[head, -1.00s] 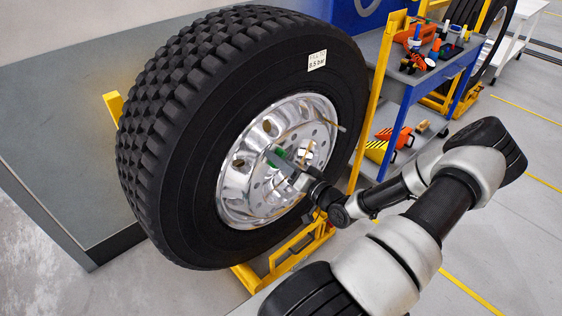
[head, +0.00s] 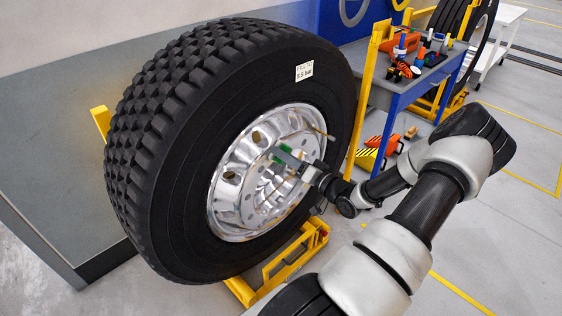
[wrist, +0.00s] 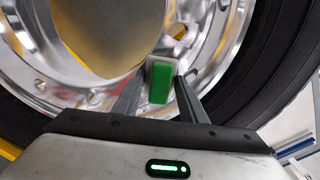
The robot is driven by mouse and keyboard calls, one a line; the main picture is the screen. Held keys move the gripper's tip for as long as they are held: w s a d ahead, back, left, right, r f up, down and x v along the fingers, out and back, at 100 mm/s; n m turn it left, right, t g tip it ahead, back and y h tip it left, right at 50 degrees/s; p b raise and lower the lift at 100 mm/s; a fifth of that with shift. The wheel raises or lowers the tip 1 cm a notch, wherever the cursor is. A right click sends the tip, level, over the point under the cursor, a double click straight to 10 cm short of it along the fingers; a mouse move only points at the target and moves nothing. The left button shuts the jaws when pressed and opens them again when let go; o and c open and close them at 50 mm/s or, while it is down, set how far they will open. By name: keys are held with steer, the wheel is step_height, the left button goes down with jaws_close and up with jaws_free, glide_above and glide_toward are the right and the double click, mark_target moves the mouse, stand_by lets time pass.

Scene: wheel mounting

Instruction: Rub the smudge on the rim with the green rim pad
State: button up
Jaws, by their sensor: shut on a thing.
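The green rim pad (wrist: 160,83) is between the fingers of my gripper (wrist: 158,92) in the wrist view, and my gripper is shut on it. In the head view the pad (head: 279,158) shows as a small green patch at the tip of my gripper (head: 288,160), in front of the shiny metal rim (head: 229,188). The rim (wrist: 40,85) also fills much of the wrist view behind the pad. I cannot tell whether the pad touches the rim. Brownish patches show on the rim, but I cannot tell whether any is the smudge.
The large black tyre (head: 165,190) surrounds the rim and stands in a yellow frame (head: 300,255). A blue-framed cart (head: 425,85) with tools stands behind, at the right. A white cart (head: 497,45) is farther back. The floor at the lower right is open.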

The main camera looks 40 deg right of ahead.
steer(key=shift+d+r, duration=0.15)
steer(key=shift+d, duration=0.1)
steer(key=a+f, duration=0.2)
steer(key=a, duration=0.5)
steer(key=shift+s+f+b, duration=0.2)
steer(key=shift+f+b, duration=0.05)
steer(key=shift+b, duration=0.15)
stand_by(0.3)
steer(key=s, duration=0.6)
steer(key=shift+d, duration=0.3)
steer(key=shift+s, duration=0.15)
steer(key=shift+s+d+p, duration=0.15)
steer(key=shift+s+p, duration=0.2)
steer(key=shift+s, duration=1.05)
